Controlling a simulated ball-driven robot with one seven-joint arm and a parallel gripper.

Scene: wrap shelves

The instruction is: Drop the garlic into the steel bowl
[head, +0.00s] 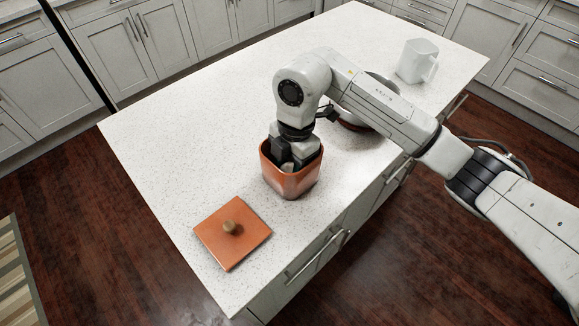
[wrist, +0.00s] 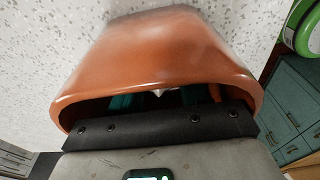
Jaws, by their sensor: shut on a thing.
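My gripper (head: 293,160) reaches straight down into an open orange canister (head: 291,185) on the white counter. It is shut on a pale thing, seemingly the garlic (head: 287,167), of which only a small part shows inside the canister. In the wrist view the canister (wrist: 160,50) rim surrounds the fingers, and a small whitish tip shows between them in the dark opening. A round, shiny, dark-looking vessel, likely the steel bowl (head: 353,125), stands on the counter to the right of the canister. My arm hides most of it.
A white mug (head: 417,61) stands at the far right. The counter's back left is clear. A green-rimmed round thing (wrist: 304,30) shows in the wrist view.

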